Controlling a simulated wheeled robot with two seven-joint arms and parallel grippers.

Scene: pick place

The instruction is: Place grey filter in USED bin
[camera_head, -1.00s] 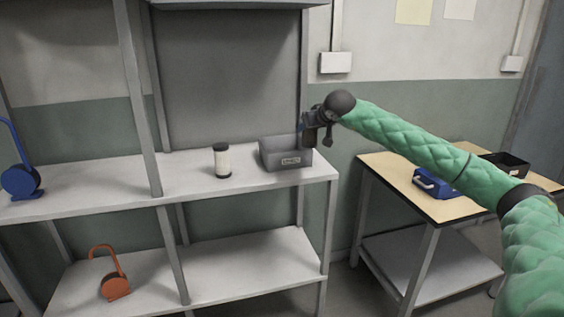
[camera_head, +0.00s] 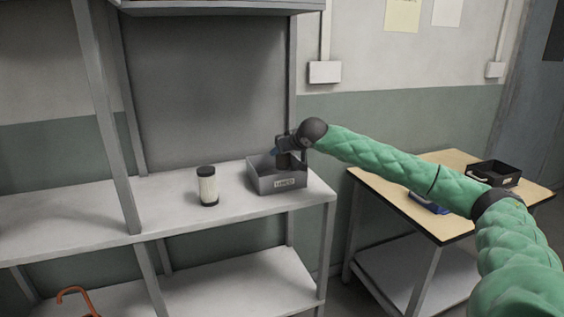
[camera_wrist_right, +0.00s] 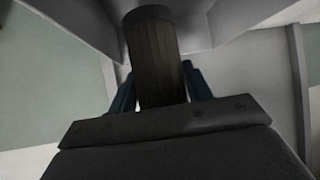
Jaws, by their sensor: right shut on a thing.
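The dark grey cylindrical filter (camera_wrist_right: 155,55) fills the middle of the right wrist view, held between the blue fingers of my right gripper (camera_wrist_right: 160,88). In the head view my right gripper (camera_head: 280,152) is over the grey open-topped bin (camera_head: 277,183) on the shelf. The bin has a small front label whose lettering is blurred. The held filter's lower part appears to dip into the bin's opening; whether it touches the floor is hidden. My left gripper is out of view.
A white filter with black ends (camera_head: 207,187) stands upright on the shelf (camera_head: 165,215), left of the bin. A shelf post (camera_head: 104,130) rises farther left. A wooden-topped table (camera_head: 455,215) at right holds a black bin (camera_head: 496,173) and a blue object (camera_head: 430,206).

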